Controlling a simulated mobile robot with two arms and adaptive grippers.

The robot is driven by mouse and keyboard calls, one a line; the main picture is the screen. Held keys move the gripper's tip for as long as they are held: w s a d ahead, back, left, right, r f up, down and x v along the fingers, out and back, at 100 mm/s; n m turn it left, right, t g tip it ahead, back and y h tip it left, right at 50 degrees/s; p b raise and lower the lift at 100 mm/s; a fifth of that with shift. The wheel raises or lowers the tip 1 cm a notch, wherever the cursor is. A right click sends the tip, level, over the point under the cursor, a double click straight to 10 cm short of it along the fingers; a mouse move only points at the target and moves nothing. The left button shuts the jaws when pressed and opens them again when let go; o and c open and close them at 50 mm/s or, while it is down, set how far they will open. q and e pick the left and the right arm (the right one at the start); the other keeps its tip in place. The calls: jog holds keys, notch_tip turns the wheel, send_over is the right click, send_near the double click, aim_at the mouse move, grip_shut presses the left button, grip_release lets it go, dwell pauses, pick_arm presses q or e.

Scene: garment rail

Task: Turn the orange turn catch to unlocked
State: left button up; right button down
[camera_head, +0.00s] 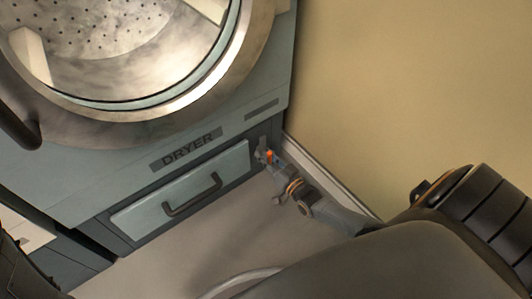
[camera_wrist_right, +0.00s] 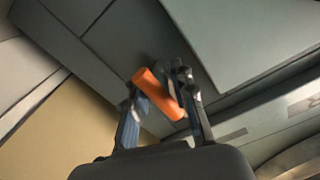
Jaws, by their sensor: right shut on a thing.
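The orange turn catch (camera_head: 269,155) sits on the dryer's lower front, to the right of the drawer panel. In the right wrist view the catch (camera_wrist_right: 160,95) is an orange bar, tilted, between the two fingers. My right gripper (camera_head: 266,156) is at the catch and shut on it; in the wrist view its fingers (camera_wrist_right: 161,98) stand on either side of the bar. The fingers hide part of the catch and its mount. My left gripper is not in view.
The grey drawer panel (camera_head: 180,192) with a dark handle (camera_head: 192,196) is left of the catch. The dryer's round door (camera_head: 130,120) is above. A beige wall (camera_head: 400,80) stands close on the right. The floor (camera_head: 185,262) in front is clear.

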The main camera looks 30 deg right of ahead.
jog(key=shift+r+m, duration=0.25)
jog(key=shift+m, duration=0.15)
jog(key=c, duration=1.1)
grip_release()
jog(key=shift+d, duration=0.1)
jog(key=shift+c, duration=0.2)
jog(key=shift+s+f, duration=0.1)
jog(key=shift+s, duration=0.25)
jog(key=s, duration=1.1)
jog(key=shift+d, duration=0.45)
jog(key=shift+s, duration=0.1)
